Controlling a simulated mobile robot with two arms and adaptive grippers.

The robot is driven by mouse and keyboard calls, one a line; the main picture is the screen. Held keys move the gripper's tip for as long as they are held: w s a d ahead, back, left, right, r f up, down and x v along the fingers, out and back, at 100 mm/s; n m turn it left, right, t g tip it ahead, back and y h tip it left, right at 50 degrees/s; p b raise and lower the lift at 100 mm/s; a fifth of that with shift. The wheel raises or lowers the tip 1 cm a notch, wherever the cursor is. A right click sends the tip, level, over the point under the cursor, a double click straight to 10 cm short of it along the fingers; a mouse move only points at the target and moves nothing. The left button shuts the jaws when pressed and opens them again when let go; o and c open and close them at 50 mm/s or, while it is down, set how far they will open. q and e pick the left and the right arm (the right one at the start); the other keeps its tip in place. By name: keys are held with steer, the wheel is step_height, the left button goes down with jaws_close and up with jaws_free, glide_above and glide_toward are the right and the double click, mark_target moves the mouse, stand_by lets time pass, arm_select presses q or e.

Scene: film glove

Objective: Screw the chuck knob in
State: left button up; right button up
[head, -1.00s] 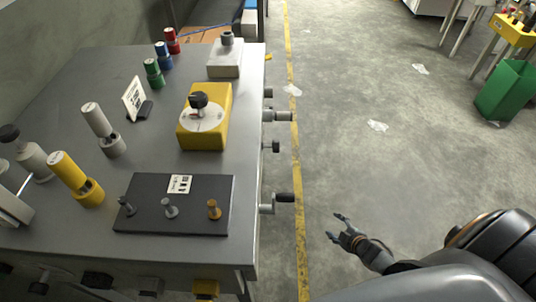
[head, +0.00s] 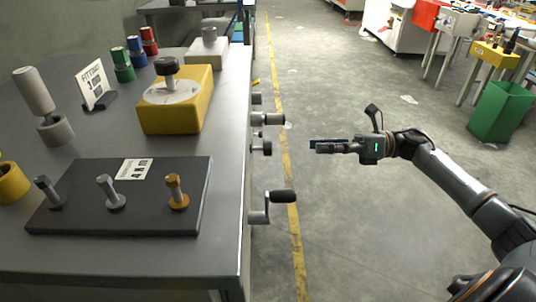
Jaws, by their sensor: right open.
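Several knobs and fittings stick out from the right side of the grey bench. They include a dark disc-like knob (head: 261,145) on a short stem, a grey cylindrical fitting (head: 267,118) and a smaller one (head: 256,99) further back. I cannot tell from the picture which is the chuck knob. My right gripper (head: 344,126) is open and empty, to the right of the bench over the floor. One finger points left towards the dark knob, the other points up; a clear gap separates the gripper from the knob. My left gripper is not in view.
On the bench top (head: 225,140) are a black plate with pegs (head: 82,215), a yellow dial block (head: 176,115) and several coloured cylinders. The floor right of the bench is clear; a green bin (head: 503,112) stands further right.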

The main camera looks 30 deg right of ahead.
mark_target(268, 147)
steer(key=x, duration=1.3)
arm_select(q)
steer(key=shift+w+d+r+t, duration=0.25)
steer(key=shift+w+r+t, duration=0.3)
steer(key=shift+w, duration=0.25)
